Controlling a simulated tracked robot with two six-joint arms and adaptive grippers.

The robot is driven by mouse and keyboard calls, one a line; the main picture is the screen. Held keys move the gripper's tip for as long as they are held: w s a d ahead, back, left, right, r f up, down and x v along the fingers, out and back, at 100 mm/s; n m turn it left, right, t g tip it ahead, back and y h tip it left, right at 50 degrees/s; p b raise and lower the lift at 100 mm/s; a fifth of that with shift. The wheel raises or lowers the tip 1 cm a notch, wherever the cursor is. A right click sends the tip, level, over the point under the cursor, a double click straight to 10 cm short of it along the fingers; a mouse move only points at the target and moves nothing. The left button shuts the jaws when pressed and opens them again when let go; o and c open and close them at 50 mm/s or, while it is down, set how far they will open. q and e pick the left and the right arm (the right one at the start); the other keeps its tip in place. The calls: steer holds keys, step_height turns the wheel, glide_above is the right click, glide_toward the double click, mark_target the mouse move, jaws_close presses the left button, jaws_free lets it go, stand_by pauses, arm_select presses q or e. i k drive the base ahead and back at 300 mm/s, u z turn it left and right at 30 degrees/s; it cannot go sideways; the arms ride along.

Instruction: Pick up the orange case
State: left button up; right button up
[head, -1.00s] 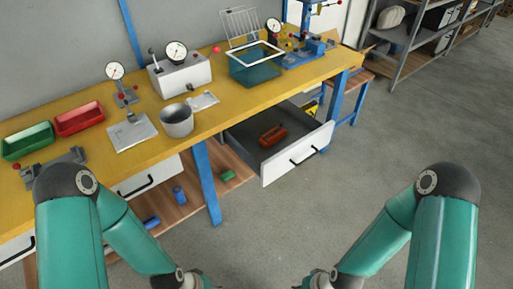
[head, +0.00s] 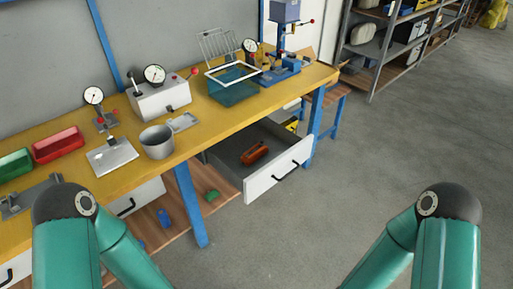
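An orange-red case-like object (head: 255,153) lies inside the open drawer (head: 279,171) under the bench. It is small in the head view, so its details are hard to tell. Neither gripper shows, and the arms in view are apart from the drawer.
The yellow workbench (head: 118,181) carries a red bin (head: 58,145), a metal pot (head: 157,142), gauges and a blue-green open box (head: 233,88). A blue bench leg (head: 189,205) stands left of the drawer. A wooden lower shelf holds small items. The grey floor (head: 345,180) to the right is clear.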

mark_target(255, 153)
steer(key=z, duration=0.2)
steer(key=i, duration=0.85)
steer(key=u, duration=1.75)
steer(key=i, duration=0.1)
steer(key=u, duration=1.4)
steer(key=k, duration=1.6)
steer(key=z, duration=1)
